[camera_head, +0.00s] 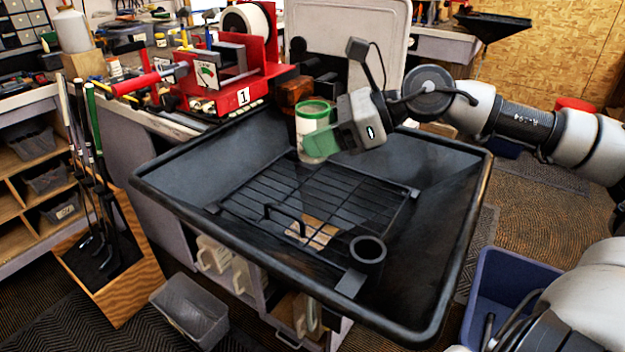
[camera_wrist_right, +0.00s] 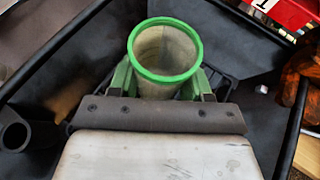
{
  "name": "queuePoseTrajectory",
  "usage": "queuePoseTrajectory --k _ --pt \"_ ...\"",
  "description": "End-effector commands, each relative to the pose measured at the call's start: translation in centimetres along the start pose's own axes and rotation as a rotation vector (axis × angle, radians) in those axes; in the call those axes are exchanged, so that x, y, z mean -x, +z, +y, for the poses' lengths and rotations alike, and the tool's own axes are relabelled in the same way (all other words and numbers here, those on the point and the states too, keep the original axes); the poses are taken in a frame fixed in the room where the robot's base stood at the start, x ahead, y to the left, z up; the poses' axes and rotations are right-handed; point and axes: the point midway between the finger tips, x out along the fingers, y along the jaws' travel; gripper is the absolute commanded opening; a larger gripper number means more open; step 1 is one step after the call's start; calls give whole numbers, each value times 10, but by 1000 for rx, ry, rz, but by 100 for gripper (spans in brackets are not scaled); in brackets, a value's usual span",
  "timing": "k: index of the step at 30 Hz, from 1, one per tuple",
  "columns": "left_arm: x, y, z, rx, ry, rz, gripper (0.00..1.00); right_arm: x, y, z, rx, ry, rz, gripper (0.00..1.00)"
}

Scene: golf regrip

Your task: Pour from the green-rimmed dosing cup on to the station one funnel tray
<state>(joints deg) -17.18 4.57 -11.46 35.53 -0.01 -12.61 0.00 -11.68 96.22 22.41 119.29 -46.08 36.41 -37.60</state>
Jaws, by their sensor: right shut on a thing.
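The green-rimmed dosing cup (camera_head: 315,127) is held upright by my right gripper (camera_head: 322,140) over the back part of the funnel tray. In the right wrist view the cup (camera_wrist_right: 165,52) stands between the two green fingers of my right gripper (camera_wrist_right: 163,80), its open mouth facing the camera; the inside looks pale and empty as far as I can see. The black funnel tray (camera_head: 190,205) has a wire grate (camera_head: 345,195) inside it, below the cup. The station's red machine (camera_head: 220,80) bears the number 1 behind the tray. My left gripper is not in view.
A short black tube (camera_head: 367,250) stands at the tray's front right. A brown block (camera_head: 293,90) sits behind the cup. Golf clubs stand in a wooden box (camera_head: 125,270) at left. A blue bin (camera_head: 508,290) is at lower right, a grey bin (camera_head: 188,310) at lower left.

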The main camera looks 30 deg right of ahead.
Motion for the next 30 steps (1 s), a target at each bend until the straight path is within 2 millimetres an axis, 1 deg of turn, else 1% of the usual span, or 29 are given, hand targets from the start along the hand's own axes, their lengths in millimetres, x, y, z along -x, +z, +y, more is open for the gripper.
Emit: queuePoseTrajectory --k 1,13,30 --pt "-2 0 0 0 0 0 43 -1 0 0 -6 2 -14 25" --pt "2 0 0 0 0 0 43 2 6 0 -6 2 -16 25" --pt "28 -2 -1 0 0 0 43 20 46 0 -6 2 -16 25"
